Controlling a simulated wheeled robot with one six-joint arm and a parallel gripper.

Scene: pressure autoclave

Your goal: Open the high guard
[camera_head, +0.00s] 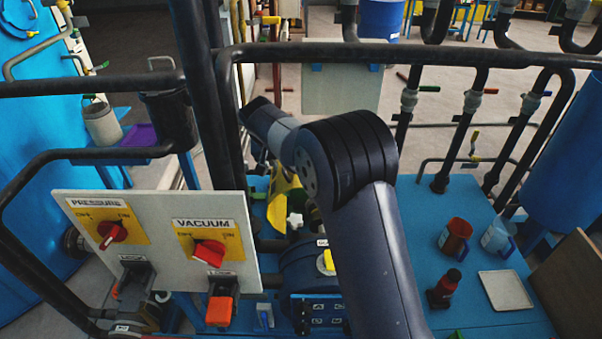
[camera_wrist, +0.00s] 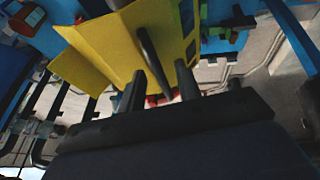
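The guard looks like a bent yellow sheet (camera_wrist: 105,45) with a dark bar (camera_wrist: 152,60) along its face, filling the upper middle of the wrist view. My gripper (camera_wrist: 158,82) is in front of it, with its two dark fingers apart and pointing at the yellow sheet. The bar runs down between the fingers, with a gap showing on each side; I cannot tell whether it touches either finger. In the head view a yellow piece (camera_head: 285,197), apparently the same guard, shows left of my arm. My arm hides my fingers there.
A panel (camera_head: 160,230) with red pressure and vacuum switches stands at front left. Dark pipes (camera_head: 420,55) cross above and behind the arm.

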